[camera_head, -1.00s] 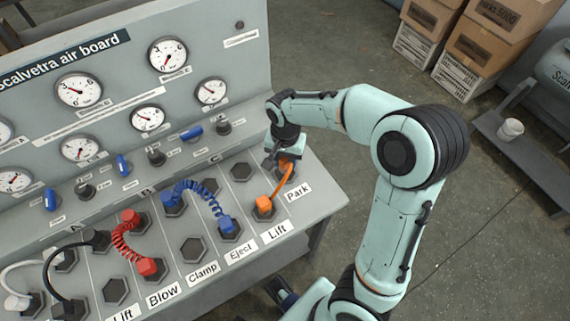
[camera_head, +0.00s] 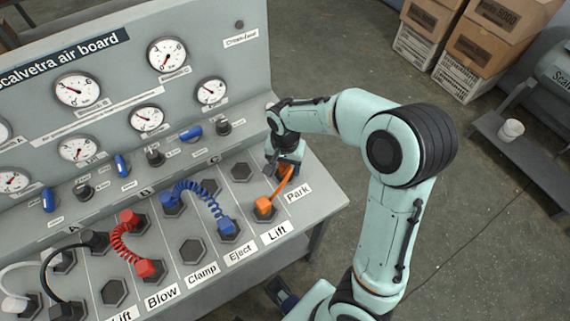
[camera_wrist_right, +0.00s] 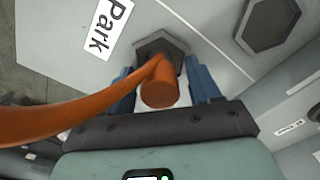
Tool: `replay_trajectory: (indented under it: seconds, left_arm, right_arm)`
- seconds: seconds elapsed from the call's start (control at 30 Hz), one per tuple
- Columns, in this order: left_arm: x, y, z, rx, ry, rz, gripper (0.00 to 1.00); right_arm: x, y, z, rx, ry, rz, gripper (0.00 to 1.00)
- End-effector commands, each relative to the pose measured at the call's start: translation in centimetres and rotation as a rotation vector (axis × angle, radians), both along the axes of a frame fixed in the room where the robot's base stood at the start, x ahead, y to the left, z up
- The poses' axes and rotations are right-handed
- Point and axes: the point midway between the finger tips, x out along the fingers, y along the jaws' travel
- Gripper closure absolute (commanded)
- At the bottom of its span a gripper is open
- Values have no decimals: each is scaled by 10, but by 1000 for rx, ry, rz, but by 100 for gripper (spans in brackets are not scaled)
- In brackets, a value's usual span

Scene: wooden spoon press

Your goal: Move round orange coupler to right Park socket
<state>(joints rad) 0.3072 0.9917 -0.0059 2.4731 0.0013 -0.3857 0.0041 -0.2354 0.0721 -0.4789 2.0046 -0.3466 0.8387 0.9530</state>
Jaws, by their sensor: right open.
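The round orange coupler (camera_wrist_right: 160,92) sits at the hexagonal socket (camera_wrist_right: 152,47) beside the Park label (camera_wrist_right: 108,26), in the right wrist view. An orange hose (camera_head: 284,187) runs from it to a squarish orange coupler (camera_head: 263,206) at the Lift socket in the head view. My right gripper (camera_head: 282,168) is open around the round coupler, with one blue finger on each side of it. I cannot tell whether the fingers touch it. In the head view the gripper hides most of this coupler and its socket.
An empty hexagonal socket (camera_head: 241,172) lies just left of my right gripper. The blue coiled hose (camera_head: 200,190) and red coiled hose (camera_head: 122,238) occupy sockets further left. The upright gauge panel (camera_head: 115,68) stands behind. The bench's right edge is close by.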

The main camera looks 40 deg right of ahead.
Motion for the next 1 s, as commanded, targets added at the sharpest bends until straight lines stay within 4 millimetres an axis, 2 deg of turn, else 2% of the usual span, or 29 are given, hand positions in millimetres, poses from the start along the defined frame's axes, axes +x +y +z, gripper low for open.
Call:
replay_trajectory:
  seconds: [0.17, 0.4, 0.6, 0.77, 1.0]
  left_arm:
    - [2, 0, 6, 0, -2, 0, 57]
    - [5, 0, 15, 0, -6, 0, 57]
    - [7, 0, 21, -1, -8, 0, 57]
    - [7, 0, 22, 0, -9, 0, 57]
    - [7, 0, 22, 0, -9, 0, 57]
  right_arm:
    - [1, 0, 21, 1, -5, 0, 38]
    - [1, 0, 73, -1, -6, -1, 38]
    - [1, -1, 108, -1, -4, 0, 38]
    - [0, 0, 121, -1, -3, 0, 38]
    - [0, 0, 123, -1, -1, 0, 38]
